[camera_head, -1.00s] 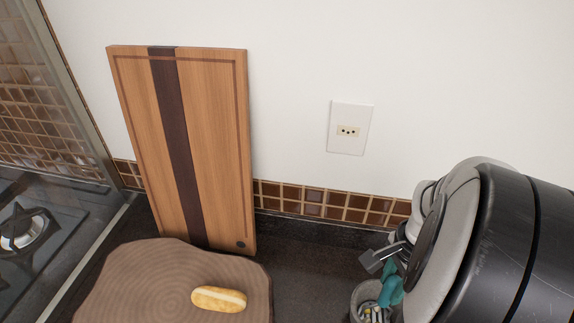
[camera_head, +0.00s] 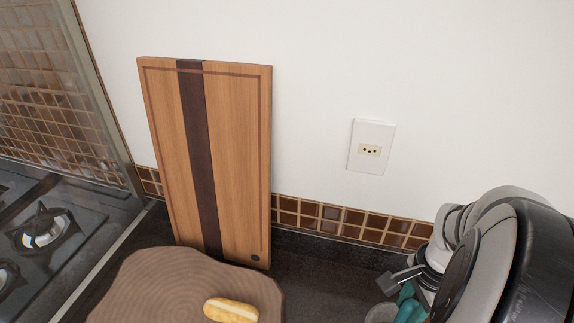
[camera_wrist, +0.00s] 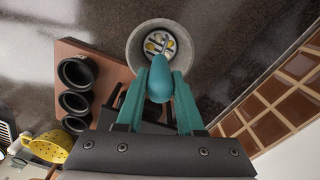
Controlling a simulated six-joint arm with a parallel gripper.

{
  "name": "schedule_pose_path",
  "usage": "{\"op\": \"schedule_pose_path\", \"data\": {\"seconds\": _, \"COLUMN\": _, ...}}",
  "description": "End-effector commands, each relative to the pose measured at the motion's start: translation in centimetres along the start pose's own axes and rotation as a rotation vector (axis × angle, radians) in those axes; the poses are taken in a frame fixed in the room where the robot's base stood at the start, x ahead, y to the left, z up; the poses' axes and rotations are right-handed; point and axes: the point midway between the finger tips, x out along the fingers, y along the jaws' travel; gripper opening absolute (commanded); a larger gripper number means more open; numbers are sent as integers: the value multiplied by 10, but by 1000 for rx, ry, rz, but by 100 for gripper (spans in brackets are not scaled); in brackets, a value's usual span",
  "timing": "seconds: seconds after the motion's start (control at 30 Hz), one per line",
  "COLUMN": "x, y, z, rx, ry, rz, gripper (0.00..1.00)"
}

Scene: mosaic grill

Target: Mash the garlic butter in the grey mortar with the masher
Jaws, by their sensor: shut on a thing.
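The grey mortar (camera_wrist: 137,44) stands at the top middle of the wrist view. In the head view only its rim (camera_head: 380,313) shows at the bottom edge. My gripper (camera_wrist: 160,88) has teal fingers and is shut on the blue-teal handle of the masher (camera_wrist: 160,72). The handle points toward the mortar. A pale round slotted face with yellow showing in it lies inside the mortar's rim; I take it as the masher's head over the garlic butter. Whether the head touches the butter is hidden. My gripper (camera_head: 411,303) also shows beside the mortar in the head view.
A wooden cutting board (camera_head: 240,150) leans on the wall. A stove (camera_head: 45,235) is at left. Black cups (camera_wrist: 76,72) and a yellow perforated cup (camera_wrist: 52,147) stand left in the wrist view.

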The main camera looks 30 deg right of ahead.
Motion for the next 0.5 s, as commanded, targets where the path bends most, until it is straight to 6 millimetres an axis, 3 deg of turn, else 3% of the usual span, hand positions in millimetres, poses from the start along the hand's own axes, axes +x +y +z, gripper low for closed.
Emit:
{"op": "schedule_pose_path", "data": {"seconds": 0.27, "x": 0, "y": 0, "z": 0, "rx": 0, "ry": 2, "rz": -1, "gripper": 0}}
{"op": "schedule_pose_path", "data": {"seconds": 0.5, "x": -21, "y": 0, "z": 0, "rx": 0, "ry": 2, "rz": -2, "gripper": 0}}
